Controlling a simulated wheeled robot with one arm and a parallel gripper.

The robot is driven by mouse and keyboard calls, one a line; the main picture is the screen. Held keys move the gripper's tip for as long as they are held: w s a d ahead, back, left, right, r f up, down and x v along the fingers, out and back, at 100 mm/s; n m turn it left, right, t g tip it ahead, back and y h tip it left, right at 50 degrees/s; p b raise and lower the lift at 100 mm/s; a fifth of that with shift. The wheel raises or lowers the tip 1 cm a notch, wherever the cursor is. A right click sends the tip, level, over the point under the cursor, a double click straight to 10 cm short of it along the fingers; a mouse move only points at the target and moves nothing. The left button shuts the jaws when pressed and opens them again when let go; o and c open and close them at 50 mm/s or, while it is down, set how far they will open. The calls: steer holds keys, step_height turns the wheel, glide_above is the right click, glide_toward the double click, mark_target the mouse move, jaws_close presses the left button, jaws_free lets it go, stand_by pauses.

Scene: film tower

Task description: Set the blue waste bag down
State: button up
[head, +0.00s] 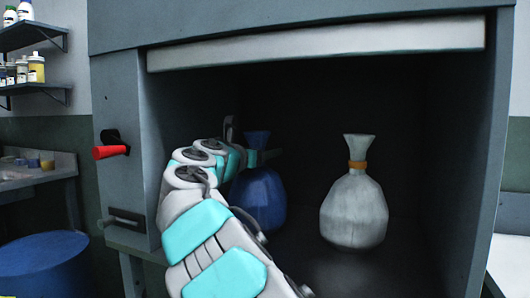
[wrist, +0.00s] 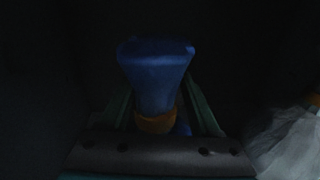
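The blue waste bag (head: 258,198) is upright inside the dark cabinet, left of the white bag. Its flared top (wrist: 156,62) and orange neck band (wrist: 156,124) fill the middle of the wrist view. My gripper (head: 258,156) is at the bag's neck, with one finger on each side of it in the wrist view. The fingers slant inward, and their tips are hidden behind the flared top; they look shut on the neck. The bag's underside is dark and partly behind my arm, so I cannot tell whether it touches the cabinet floor (head: 345,268).
A white bag with an orange band (head: 353,207) stands close on the right. The raised white sash (head: 320,46) spans the opening above my arm. The cabinet's left wall post has a red handle (head: 110,152). A blue drum (head: 45,265) stands outside at lower left.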

steer(key=shift+o, duration=0.4)
steer(key=shift+s+a, duration=0.1)
steer(key=v, duration=1.1)
steer(key=shift+s, duration=0.35)
steer(key=shift+a+r, duration=0.1)
